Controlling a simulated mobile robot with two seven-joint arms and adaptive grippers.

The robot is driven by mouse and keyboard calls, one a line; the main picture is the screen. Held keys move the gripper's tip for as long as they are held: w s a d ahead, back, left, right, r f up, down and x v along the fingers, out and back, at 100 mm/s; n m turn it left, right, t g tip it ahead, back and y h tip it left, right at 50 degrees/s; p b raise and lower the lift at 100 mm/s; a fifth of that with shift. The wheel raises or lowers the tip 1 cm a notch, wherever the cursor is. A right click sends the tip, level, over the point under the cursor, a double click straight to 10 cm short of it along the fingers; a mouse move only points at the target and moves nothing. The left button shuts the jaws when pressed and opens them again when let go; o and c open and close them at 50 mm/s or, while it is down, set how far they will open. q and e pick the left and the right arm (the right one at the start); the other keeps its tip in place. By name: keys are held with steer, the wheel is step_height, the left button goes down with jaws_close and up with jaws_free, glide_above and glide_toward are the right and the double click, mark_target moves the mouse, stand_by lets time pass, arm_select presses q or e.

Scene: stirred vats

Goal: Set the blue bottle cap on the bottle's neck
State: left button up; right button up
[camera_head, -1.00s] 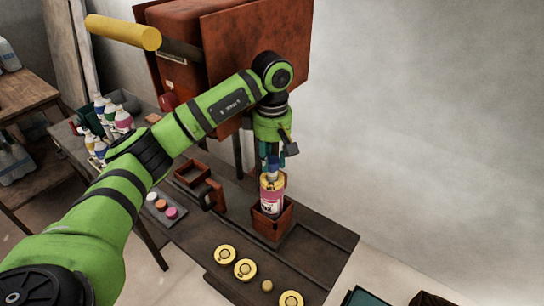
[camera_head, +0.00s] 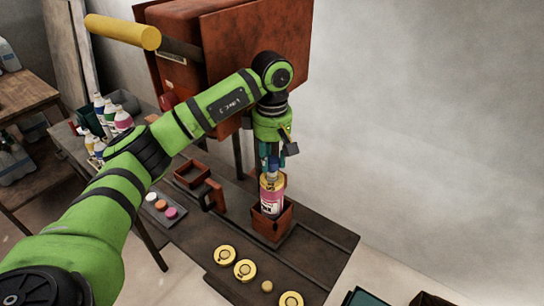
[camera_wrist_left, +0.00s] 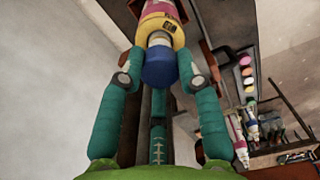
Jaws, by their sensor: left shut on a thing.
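The bottle (camera_head: 271,203) stands upright in a red-brown square holder (camera_head: 264,227) on the dark bench. It has a pink and white label and a yellow shoulder; its pale neck (camera_wrist_left: 160,38) shows in the left wrist view. My left gripper (camera_head: 271,164) is above the bottle, pointing down. In the left wrist view its teal fingers are shut on the blue bottle cap (camera_wrist_left: 159,70), which lines up closely with the neck. I cannot tell whether the cap touches the neck. The fingers mostly hide the cap in the head view. My right gripper is not in view.
A red-brown open box (camera_head: 192,174) and an upright red-brown block (camera_head: 212,195) stand left of the holder. Yellow round pieces (camera_head: 245,270) lie along the bench front. Small coloured caps (camera_head: 161,205) and several bottles (camera_head: 123,121) are at left. A rusty cabinet (camera_head: 255,55) rises behind.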

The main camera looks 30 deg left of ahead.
arm_select(q)
steer(key=shift+f, duration=0.15)
steer(key=shift+f+b, duration=0.8)
steer(key=shift+f, duration=0.1)
steer(key=o, duration=0.8)
step_height(320, 180, up, 8)
steer(key=shift+f, duration=0.2)
stand_by(0.6)
